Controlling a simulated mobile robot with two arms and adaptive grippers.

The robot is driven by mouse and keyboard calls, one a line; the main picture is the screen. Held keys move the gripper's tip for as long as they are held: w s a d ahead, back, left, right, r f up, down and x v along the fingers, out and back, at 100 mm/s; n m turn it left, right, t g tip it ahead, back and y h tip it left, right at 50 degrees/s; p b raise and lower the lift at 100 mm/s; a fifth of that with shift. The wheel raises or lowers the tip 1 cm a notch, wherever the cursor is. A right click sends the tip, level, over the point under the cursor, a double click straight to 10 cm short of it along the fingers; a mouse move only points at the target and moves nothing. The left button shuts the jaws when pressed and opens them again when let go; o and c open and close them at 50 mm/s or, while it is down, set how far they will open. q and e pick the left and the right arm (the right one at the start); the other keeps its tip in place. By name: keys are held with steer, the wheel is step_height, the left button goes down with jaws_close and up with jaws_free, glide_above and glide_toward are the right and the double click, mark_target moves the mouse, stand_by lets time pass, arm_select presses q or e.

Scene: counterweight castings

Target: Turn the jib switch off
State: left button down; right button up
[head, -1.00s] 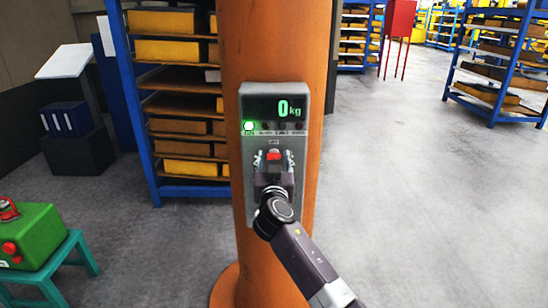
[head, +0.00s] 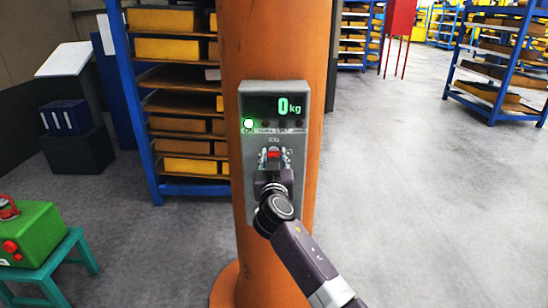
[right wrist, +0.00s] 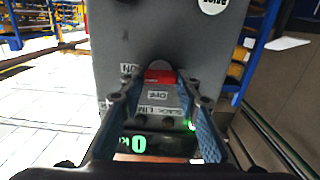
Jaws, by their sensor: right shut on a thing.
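The jib switch (head: 274,152) is a small red-tipped lever on the grey control box fixed to the orange column. In the right wrist view the red part of the switch (right wrist: 158,76) shows beyond my fingers, with ON and OFF labels near it. My right gripper (head: 273,157) comes up from below and is shut on the switch; its fingers stand on either side of the lever. The box (head: 262,205) has a display reading 0 kg and a lit green lamp (head: 248,123) at the left of its lamp row. My left gripper is not in view.
The orange column (head: 275,50) stands directly ahead. Blue shelving (head: 127,90) with yellow castings is behind it on the left. A green box (head: 35,235) sits on a teal stool (head: 50,270) at lower left.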

steer(key=n+b, duration=0.1)
steer(key=n, duration=0.2)
steer(key=shift+a+n, duration=0.1)
steer(key=shift+n, duration=0.2)
steer(key=n, duration=0.2)
steer(key=shift+n+b, duration=0.3)
steer(key=shift+n, duration=0.1)
steer(key=n, duration=0.2)
steer(key=shift+n, duration=0.4)
steer(key=n+p, duration=0.1)
steer(key=n, duration=0.2)
steer(key=shift+a+n, duration=0.1)
steer(key=shift+n, duration=0.2)
steer(key=shift+f+n+p, duration=0.2)
steer(key=shift+n+p, duration=0.35)
steer(key=shift+n, duration=1.75)
steer(key=o, duration=1.2)
steer(key=shift+a, duration=0.1)
steer(key=shift+c, duration=0.2)
steer(key=shift+s, duration=0.1)
